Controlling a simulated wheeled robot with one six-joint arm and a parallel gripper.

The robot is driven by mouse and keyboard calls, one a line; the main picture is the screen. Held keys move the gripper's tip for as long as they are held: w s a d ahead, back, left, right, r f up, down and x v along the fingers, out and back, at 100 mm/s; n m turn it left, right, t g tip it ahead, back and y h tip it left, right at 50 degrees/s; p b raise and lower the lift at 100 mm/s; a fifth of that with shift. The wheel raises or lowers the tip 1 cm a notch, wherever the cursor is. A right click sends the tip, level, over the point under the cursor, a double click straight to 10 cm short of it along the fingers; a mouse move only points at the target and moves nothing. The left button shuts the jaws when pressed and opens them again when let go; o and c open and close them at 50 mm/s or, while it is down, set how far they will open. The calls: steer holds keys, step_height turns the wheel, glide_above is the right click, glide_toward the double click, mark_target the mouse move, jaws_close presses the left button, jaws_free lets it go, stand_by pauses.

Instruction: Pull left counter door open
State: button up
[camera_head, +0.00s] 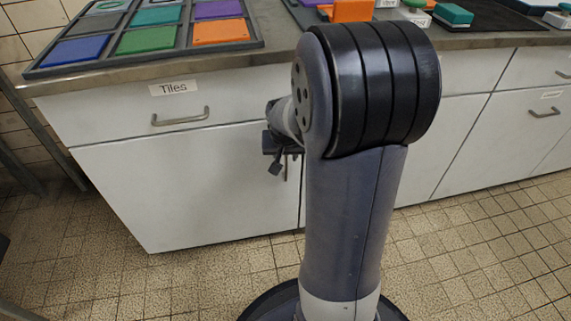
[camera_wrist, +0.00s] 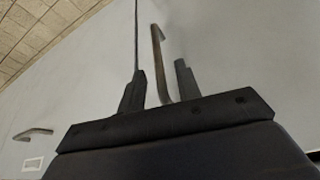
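The left counter door (camera_head: 190,190) is a white panel below the drawer marked "Tiles", and it sits shut, flush with the counter front. My gripper (camera_head: 281,158) is at the door's upper right edge, partly hidden by my arm in the head view. In the wrist view, a metal bar handle (camera_wrist: 157,50) stands on the white door face (camera_wrist: 225,45), beside a dark seam. My gripper (camera_wrist: 160,70) is open there, with one finger on each side of the handle's lower part. I cannot tell whether either finger touches it.
The "Tiles" drawer with its handle (camera_head: 181,117) is shut above the door. That handle, or one like it, shows in the wrist view (camera_wrist: 33,134). A tray of coloured tiles (camera_head: 145,37) lies on the counter (camera_head: 275,42). The tiled floor (camera_head: 195,280) in front is clear at left.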

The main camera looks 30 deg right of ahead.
mark_target(286, 158)
steer(key=shift+b+x, duration=0.55)
steer(key=shift+x, duration=1.4)
steer(key=shift+c, duration=0.4)
jaws_close()
